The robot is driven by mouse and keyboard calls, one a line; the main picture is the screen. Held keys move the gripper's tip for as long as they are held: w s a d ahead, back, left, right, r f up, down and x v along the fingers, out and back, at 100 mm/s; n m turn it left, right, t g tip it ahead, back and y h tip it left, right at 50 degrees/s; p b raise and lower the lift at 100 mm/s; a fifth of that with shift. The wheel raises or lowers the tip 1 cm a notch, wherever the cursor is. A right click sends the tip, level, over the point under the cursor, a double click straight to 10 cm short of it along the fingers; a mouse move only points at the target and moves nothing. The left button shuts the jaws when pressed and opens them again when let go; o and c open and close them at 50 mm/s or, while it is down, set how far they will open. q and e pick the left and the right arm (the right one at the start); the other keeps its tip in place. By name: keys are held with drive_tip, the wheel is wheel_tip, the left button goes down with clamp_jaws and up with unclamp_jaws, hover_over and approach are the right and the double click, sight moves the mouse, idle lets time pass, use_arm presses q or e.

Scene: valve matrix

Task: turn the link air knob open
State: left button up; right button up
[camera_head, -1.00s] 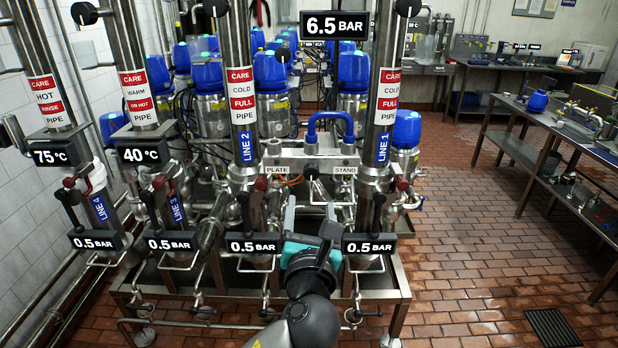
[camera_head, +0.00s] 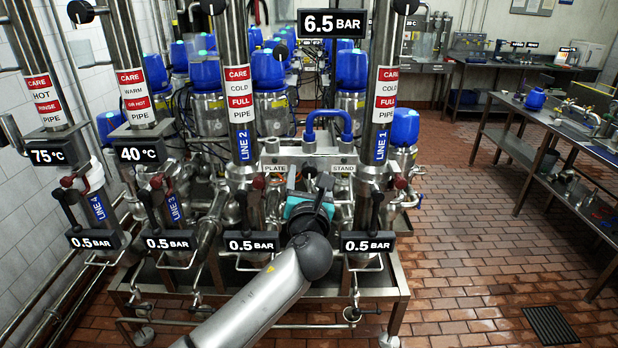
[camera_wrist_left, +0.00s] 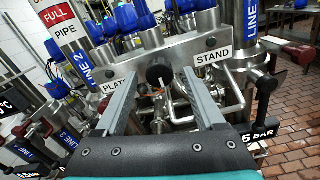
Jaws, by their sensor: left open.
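The black round knob (camera_wrist_left: 160,74) sits on the steel bracket between the PLATE label and the STAND label (camera_wrist_left: 213,56); a pale pointer shows below it. In the head view the knob (camera_head: 309,171) is small and dark, just above my left gripper (camera_head: 308,182). In the left wrist view my left gripper (camera_wrist_left: 158,84) is open, with one finger on each side of the knob's line of sight. I cannot tell how far the fingertips are from the knob, and no contact shows. My right gripper is not in view.
The LINE 2 pipe (camera_head: 240,90) and LINE 1 pipe (camera_head: 384,90) stand on either side. A blue hose (camera_head: 329,117) arches above the bracket. Black-handled valves (camera_head: 376,205) and 0.5 BAR signs (camera_head: 368,242) line the front.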

use_arm(q)
clamp_jaws()
idle(0.6)
